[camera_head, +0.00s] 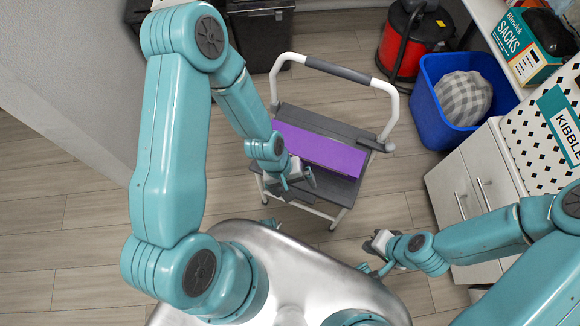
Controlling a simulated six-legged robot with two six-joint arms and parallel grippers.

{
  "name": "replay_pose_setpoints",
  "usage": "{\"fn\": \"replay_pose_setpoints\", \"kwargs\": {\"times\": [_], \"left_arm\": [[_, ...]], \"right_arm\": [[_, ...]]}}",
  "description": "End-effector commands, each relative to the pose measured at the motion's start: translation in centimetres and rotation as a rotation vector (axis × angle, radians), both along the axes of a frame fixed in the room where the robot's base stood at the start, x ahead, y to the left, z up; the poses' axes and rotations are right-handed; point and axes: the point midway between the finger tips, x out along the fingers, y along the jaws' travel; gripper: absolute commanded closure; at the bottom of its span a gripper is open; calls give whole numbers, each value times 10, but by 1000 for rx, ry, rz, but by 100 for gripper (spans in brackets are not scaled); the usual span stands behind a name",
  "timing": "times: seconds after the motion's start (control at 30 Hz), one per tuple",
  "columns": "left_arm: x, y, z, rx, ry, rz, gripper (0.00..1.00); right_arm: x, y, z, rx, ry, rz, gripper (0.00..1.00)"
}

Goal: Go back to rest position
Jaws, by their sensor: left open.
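My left gripper (298,180) is over the front of a grey step stool (345,190), close to a purple box (320,148) that lies on the stool. It is open, and I see nothing between its fingers. Whether it touches the box or stool cannot be told from this angle. My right gripper (372,255) is low at the right, beside my metal body top and over the floor. It looks empty, but its fingers are too small to tell how far apart they are.
A blue bin (435,108) with a grey checked cushion (463,98) stands right of the stool. A red vacuum (402,45) is behind. A white cabinet (465,185) stands at the right, with a teal box (527,45) above. A grey wall (75,75) is at the left. Wood floor (70,235) is clear.

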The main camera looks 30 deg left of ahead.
Motion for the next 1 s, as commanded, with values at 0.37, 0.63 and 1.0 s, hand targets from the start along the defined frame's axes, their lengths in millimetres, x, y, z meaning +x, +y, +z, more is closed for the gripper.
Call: {"fn": "replay_pose_setpoints", "kwargs": {"times": [0.37, 0.63, 1.0], "left_arm": [[-57, -16, -10, 13, -149, -385, 0], [-57, -16, 4, 13, -149, -382, 0], [-56, -16, 119, 13, -148, -380, 0]], "right_arm": [[0, 0, 0, 0, 0, 0, 100], [0, 0, 13, 0, 0, 0, 100], [0, 0, 129, 0, -1, 0, 100]]}}
